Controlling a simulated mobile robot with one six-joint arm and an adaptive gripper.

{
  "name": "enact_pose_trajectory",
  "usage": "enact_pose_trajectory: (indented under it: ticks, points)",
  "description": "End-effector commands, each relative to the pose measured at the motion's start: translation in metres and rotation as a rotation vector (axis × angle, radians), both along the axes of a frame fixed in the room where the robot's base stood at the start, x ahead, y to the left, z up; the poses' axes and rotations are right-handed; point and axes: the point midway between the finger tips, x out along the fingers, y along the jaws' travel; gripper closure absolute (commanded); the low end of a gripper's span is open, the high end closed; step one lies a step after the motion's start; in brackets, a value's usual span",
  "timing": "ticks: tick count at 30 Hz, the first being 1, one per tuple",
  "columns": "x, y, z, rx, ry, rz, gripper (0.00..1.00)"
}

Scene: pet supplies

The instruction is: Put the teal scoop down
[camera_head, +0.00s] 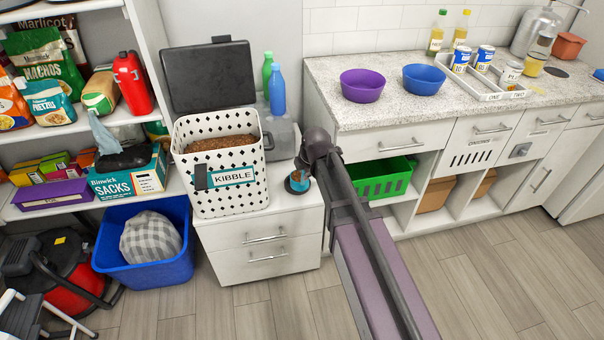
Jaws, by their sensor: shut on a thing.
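The teal scoop (298,182) shows as a small teal shape at the right end of the low white cabinet's top (285,197). My gripper (303,169) is right above it, pointing down, and is shut on it. My dark wrist and arm hide part of the scoop and the fingers. I cannot tell whether the scoop touches the cabinet top. To its left stands the white bin labelled KIBBLE (240,195), its dark lid open and brown kibble inside.
A blue bottle (278,92), a green bottle (267,70) and a grey container (283,135) stand behind the bin. The counter at right holds a purple bowl (362,86) and a blue bowl (424,79). A green basket (384,185) sits below. Little cabinet top is free.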

Motion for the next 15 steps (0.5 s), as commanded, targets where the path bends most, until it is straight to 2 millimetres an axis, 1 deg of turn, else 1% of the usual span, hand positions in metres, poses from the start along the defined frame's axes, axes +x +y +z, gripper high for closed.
enact_pose_trajectory:
  ticks: [1,6,10,15]
  points:
    - [0.014,0.004,-0.002,0.0,0.0,0.0,1.0]
    - [0.034,0.01,-0.004,0.0,0.0,0.001,1.0]
    - [0.039,0.012,-0.004,0.0,0.0,0.001,1.0]
    - [0.039,0.012,-0.004,0.0,0.0,0.001,1.0]
